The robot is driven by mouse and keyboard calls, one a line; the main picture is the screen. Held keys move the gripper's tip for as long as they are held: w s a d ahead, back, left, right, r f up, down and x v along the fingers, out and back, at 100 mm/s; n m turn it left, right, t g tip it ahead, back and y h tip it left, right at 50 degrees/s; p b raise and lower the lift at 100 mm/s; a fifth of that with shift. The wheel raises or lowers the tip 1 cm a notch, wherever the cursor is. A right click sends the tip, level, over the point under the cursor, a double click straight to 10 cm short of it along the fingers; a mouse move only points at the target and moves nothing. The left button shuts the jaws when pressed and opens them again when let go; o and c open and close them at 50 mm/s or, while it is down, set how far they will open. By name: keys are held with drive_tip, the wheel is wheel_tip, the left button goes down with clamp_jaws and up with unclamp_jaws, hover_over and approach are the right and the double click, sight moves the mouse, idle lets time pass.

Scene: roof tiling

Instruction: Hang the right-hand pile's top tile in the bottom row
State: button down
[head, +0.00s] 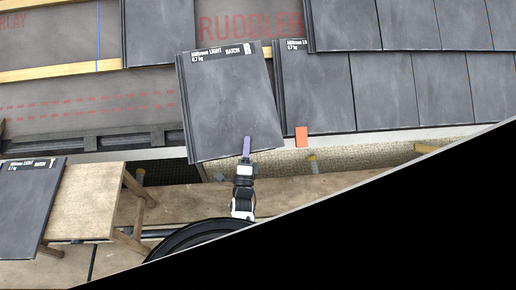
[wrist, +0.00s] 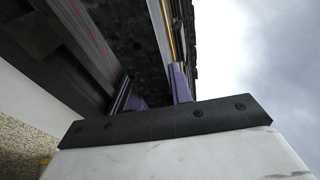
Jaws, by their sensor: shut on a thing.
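My gripper (head: 246,150) is shut on the lower edge of a dark grey tile (head: 228,105) with a white-print label strip along its top. The tile is slightly tilted and covers part of the roof left of the hung bottom-row tiles (head: 325,90). Its right edge overlaps the end tile's left side in the picture; whether they touch I cannot tell. In the wrist view, the purple fingers (wrist: 160,92) stand either side of the tile (wrist: 125,30). A tile with a similar label tops a pile (head: 28,205) at the lower left.
The pile lies on a wooden bench (head: 85,200), bare on its right part. Wooden battens (head: 60,72) cross the underlay (head: 60,105), left of the held tile. A dark eaves strip (head: 90,142) runs below. An orange marker (head: 301,137) sits at the bottom row's lower edge.

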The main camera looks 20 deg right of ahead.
drive_tip(key=d+m+h, duration=0.1)
drive_tip(key=s+d+m+h, duration=0.1)
drive_tip(key=d, duration=0.1)
drive_tip(key=shift+s+d+g+h, duration=0.1)
drive_tip(key=shift+d+g+h, duration=0.2)
drive_tip(key=shift+g, duration=0.1)
drive_tip(key=w+d+f+b, duration=0.1)
drive_tip(key=w+f+b, duration=0.2)
drive_tip(key=w+b, duration=0.3)
drive_tip(key=w+d+f+b, duration=0.2)
drive_tip(key=w+f+b, duration=0.2)
drive_tip(key=w+b, duration=0.2)
drive_tip(key=shift+w+d, duration=0.25)
drive_tip(key=shift+w, duration=0.1)
drive_tip(key=shift+b, duration=0.7)
idle(1.0)
drive_tip(key=shift+s+d+f+b, duration=0.1)
drive_tip(key=shift+s+f+b, duration=0.2)
drive_tip(key=shift+b, duration=0.45)
idle(0.4)
drive_tip(key=shift+w+f+g+p, duration=0.25)
drive_tip(key=shift+f+p, duration=0.2)
drive_tip(key=shift+p, duration=0.3)
drive_tip(key=shift+r+n+y+p, duration=0.2)
drive_tip(key=shift+n+y+p, duration=0.15)
drive_tip(key=shift+p, duration=0.45)
idle(0.7)
